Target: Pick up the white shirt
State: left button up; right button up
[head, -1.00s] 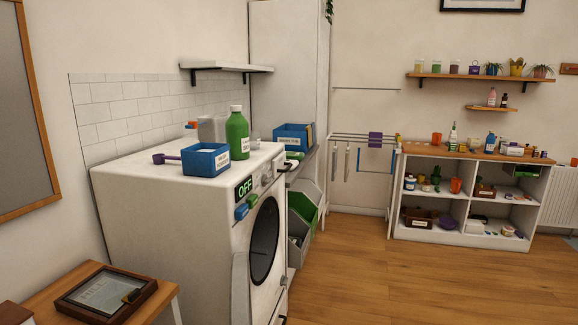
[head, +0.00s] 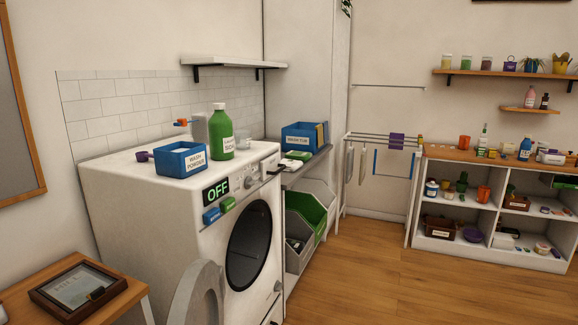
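No white shirt can be made out in the head view. The washing machine (head: 150,240) stands at the left with "OFF" on its display. Its round dark front (head: 249,246) faces right, and a pale rounded panel (head: 199,292), which looks like its open door, stands in front. What is inside the drum is too dark to tell. A drying rack (head: 376,139) at the back holds a purple cloth (head: 397,141) and narrow pale hanging items (head: 349,163), too small to identify. Neither of my grippers shows.
A blue wash powder box (head: 181,159) and a green bottle (head: 221,135) stand on the machine. Bins with green and grey sides (head: 304,218) sit beyond it. A wooden table (head: 62,277) is at lower left, a cube shelf (head: 490,220) at right. Wooden floor (head: 380,285) is clear between.

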aim_at(291, 165)
jog(key=i+l+u, duration=0.1)
jog(key=i+l, duration=0.2)
jog(key=l, duration=0.15)
jog(key=i+l+u, duration=0.1)
jog(key=i+l, duration=0.2)
jog(key=l, duration=0.15)
jog(key=i+u, duration=0.1)
jog(key=i, duration=0.55)
